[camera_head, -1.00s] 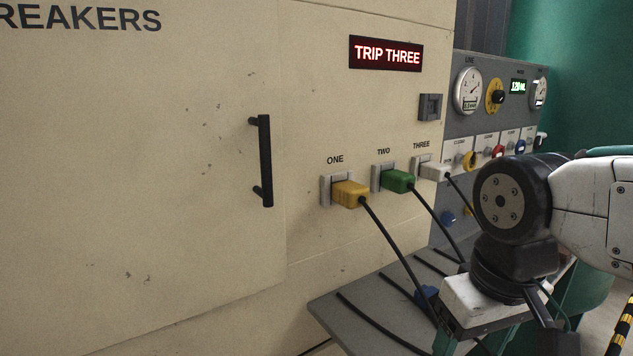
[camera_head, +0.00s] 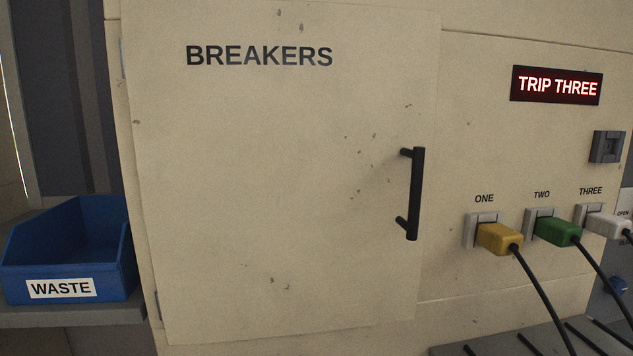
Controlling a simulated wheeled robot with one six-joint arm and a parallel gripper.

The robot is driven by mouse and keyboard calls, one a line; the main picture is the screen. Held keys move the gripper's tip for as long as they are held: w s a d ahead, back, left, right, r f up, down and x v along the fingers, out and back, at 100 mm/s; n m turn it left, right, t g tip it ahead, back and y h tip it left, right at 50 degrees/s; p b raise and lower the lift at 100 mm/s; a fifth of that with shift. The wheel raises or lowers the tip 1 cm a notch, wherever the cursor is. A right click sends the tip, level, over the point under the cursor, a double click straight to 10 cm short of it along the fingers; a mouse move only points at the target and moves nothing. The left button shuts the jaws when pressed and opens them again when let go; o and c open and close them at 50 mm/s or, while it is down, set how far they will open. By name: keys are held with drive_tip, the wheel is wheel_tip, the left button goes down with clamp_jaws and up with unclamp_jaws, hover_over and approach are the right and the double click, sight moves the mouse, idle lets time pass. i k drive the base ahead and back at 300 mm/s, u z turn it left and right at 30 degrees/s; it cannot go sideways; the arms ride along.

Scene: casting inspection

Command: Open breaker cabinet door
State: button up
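The breaker cabinet door (camera_head: 270,190) is a large cream panel lettered BREAKERS in the head view. It is shut, flush with the cabinet front. Its black vertical bar handle (camera_head: 416,194) is on the door's right side, and hinges show along the left edge. Nothing touches the handle. My gripper is outside the current view.
A red display (camera_head: 557,85) reads TRIP THREE. Below it, yellow (camera_head: 499,238), green (camera_head: 558,231) and white (camera_head: 605,224) plugs with black cables stick out at ONE, TWO and THREE. A blue WASTE bin (camera_head: 70,250) stands on a shelf at left. A grey slotted shelf (camera_head: 500,344) juts out lower right.

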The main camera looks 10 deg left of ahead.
sight(284, 149)
drive_tip(key=z, duration=1.35)
drive_tip(key=k, duration=0.8)
drive_tip(key=u, duration=0.9)
